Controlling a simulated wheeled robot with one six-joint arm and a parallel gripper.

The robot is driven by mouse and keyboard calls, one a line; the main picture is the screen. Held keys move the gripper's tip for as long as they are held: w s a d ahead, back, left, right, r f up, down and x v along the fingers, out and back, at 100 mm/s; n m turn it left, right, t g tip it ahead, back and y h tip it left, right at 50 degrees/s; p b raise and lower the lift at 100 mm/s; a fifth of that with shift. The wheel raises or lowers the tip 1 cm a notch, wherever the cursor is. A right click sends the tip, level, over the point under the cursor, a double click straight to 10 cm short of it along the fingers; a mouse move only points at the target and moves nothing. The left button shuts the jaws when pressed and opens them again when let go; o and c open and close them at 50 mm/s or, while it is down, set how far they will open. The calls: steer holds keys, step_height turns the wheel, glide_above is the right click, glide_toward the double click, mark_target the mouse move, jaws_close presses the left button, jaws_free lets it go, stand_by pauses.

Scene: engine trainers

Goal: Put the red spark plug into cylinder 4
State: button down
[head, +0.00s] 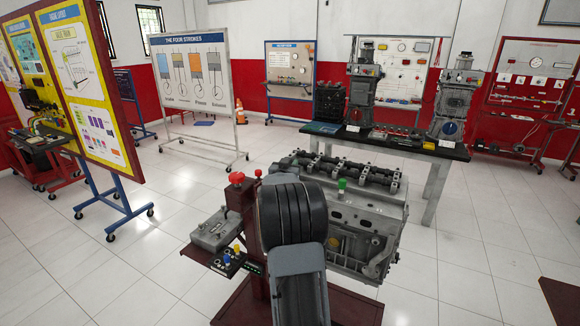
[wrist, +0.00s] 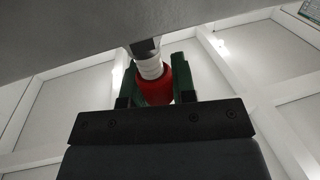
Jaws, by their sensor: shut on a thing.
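In the wrist view my gripper (wrist: 155,82) is shut on the red spark plug (wrist: 153,90), its dark green fingers on either side of the red part. The plug's white section (wrist: 149,67) and dark metal end point away from the gripper, close to a grey surface (wrist: 80,30); I cannot tell whether they touch. In the head view the engine (head: 365,225) stands behind my arm, which hides my gripper and part of the engine's top. A green plug (head: 342,185) stands upright on the engine. Cylinder 4 cannot be made out.
A dark rack (head: 228,262) left of my arm holds a yellow plug (head: 237,248) and a blue plug (head: 226,258). A grey metal part (head: 217,230) lies beside it. A workbench (head: 440,150) with engine models is behind the engine.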

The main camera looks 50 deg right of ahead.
steer(key=c, duration=0.8)
jaws_free()
steer(key=shift+c, duration=0.2)
steer(key=b+v, duration=0.2)
steer(key=v, duration=1.2)
steer(key=shift+b, duration=0.4)
